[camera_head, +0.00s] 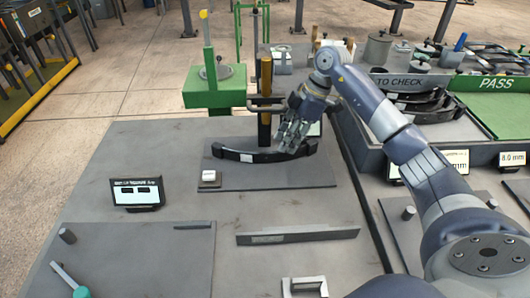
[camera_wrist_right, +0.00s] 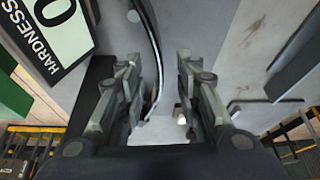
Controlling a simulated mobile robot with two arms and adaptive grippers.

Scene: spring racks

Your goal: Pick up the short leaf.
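A dark, gently curved leaf (camera_head: 262,156) lies across a grey plate (camera_head: 285,178) in the middle of the table. My right gripper (camera_head: 292,142) is over the right part of this leaf, pointing down. In the right wrist view its two fingers (camera_wrist_right: 158,78) are apart, and the thin dark leaf (camera_wrist_right: 154,48) runs between them, touching neither that I can see. Other dark curved leaves (camera_head: 425,104) lie in the tray marked TO CHECK (camera_head: 403,81). My left gripper is not in view.
A green stand (camera_head: 214,92) and an orange-yellow post (camera_head: 266,88) rise behind the plate. A flat grey bar (camera_head: 298,235) lies in front.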

